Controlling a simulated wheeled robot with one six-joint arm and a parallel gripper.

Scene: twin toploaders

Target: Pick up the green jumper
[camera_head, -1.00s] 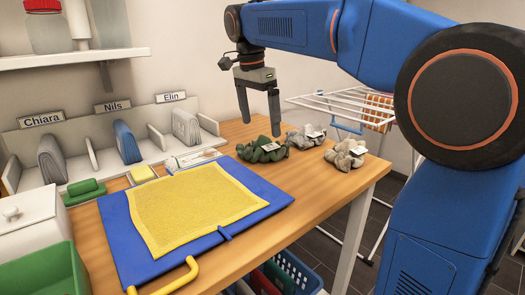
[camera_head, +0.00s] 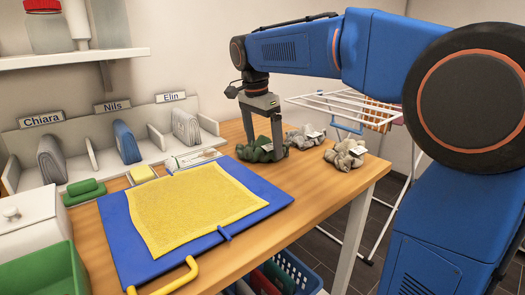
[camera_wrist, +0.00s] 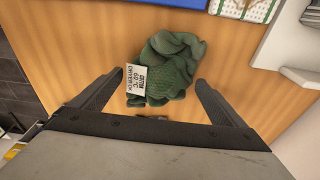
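The green jumper (camera_head: 252,151) lies crumpled on the wooden table, to the right of the blue board. In the wrist view the jumper (camera_wrist: 172,70) has a white label (camera_wrist: 136,80) at its left side, with print that reads in part 60 °C. My gripper (camera_head: 261,146) is low over the jumper, pointing down. In the wrist view my gripper (camera_wrist: 150,88) is open, with one finger to each side of the jumper's near part. The fingers look apart from the cloth. In the head view the gripper hides part of the jumper.
Two grey crumpled garments (camera_head: 303,138) (camera_head: 345,154) with tags lie to the right. A yellow cloth (camera_head: 190,205) lies on the blue board (camera_head: 262,212). Labelled dividers (camera_head: 110,140) stand along the wall, and a white drying rack (camera_head: 335,105) stands behind the table.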

